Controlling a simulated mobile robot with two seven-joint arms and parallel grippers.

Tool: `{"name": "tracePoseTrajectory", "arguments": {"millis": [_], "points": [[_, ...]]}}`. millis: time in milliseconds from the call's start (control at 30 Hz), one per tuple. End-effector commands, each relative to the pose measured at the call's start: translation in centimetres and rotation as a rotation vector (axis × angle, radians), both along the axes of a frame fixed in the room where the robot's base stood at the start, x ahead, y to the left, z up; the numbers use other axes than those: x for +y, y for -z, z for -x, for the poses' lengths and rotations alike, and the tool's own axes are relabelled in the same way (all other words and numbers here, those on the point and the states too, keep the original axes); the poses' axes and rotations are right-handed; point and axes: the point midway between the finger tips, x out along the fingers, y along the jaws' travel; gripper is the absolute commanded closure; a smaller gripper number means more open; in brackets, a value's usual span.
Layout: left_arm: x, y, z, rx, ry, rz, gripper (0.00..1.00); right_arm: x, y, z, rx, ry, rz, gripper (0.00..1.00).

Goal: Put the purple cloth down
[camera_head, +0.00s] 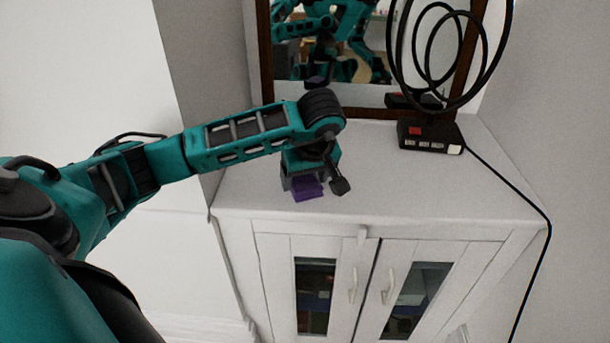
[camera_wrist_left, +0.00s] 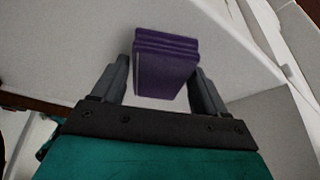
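The purple cloth (camera_head: 308,188) is a small folded stack. In the head view it shows just under my left gripper (camera_head: 306,182), over the left part of the white cabinet top (camera_head: 400,190). In the left wrist view the cloth (camera_wrist_left: 166,70) lies between the two dark fingers of my left gripper (camera_wrist_left: 160,85), which close on its sides. The cloth is at or very near the cabinet top; I cannot tell whether it touches. My right gripper is not in view, apart from my reflection in the mirror.
A dark-framed mirror (camera_head: 350,60) stands at the back of the cabinet top. A black box-like device (camera_head: 430,136) with coiled black cable (camera_head: 400,60) sits at the back right. The cabinet top's middle and right front are clear. The front edge is close below the cloth.

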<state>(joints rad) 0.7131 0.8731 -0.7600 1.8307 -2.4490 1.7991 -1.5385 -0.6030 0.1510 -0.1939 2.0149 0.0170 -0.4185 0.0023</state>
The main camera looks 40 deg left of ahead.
Motion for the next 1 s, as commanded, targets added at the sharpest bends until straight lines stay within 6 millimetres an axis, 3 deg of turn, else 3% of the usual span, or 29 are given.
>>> {"name": "tracePoseTrajectory", "arguments": {"millis": [167, 533, 1000], "points": [[0.0, 0.0, 0.0, 0.0, 0.0, 0.0, 0.09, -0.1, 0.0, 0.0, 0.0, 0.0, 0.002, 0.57], [-0.2, -1.0, 0.1, -0.003, 0.002, 0.0, 0.09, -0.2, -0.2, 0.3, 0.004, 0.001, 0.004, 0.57], [-3.2, -10.1, 2.0, -0.004, 0.003, -0.002, 0.09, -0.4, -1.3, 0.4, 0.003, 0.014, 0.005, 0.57]]}}
